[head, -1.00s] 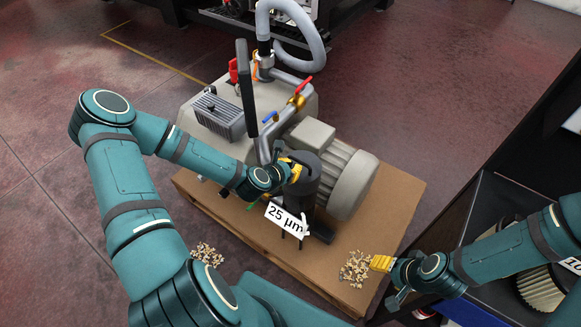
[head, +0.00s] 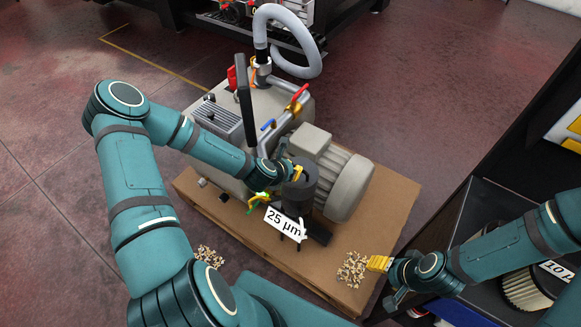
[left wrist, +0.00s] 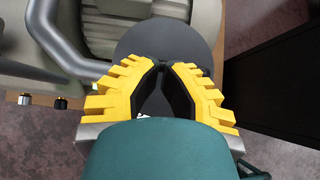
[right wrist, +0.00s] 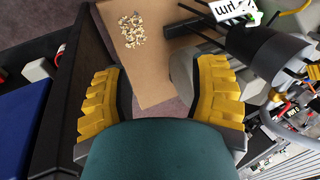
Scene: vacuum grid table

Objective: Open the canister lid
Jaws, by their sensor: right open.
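The dark cylindrical canister (head: 299,190) stands upright at the front of the pump, with a white "25 µm" label (head: 284,222) beside it. Its round dark lid (left wrist: 165,38) fills the upper middle of the left wrist view. My left gripper (left wrist: 164,66) is at the lid's edge, with its yellow fingers angled inward and their tips close together. Whether the tips grip a part of the lid is not clear. My right gripper (head: 379,263) is open and empty, low over the pallet's right edge.
The grey pump (head: 345,185) with pipes and a hose sits on a brown pallet (head: 385,215). A dark shelf with a ribbed filter (head: 527,288) stands at the right.

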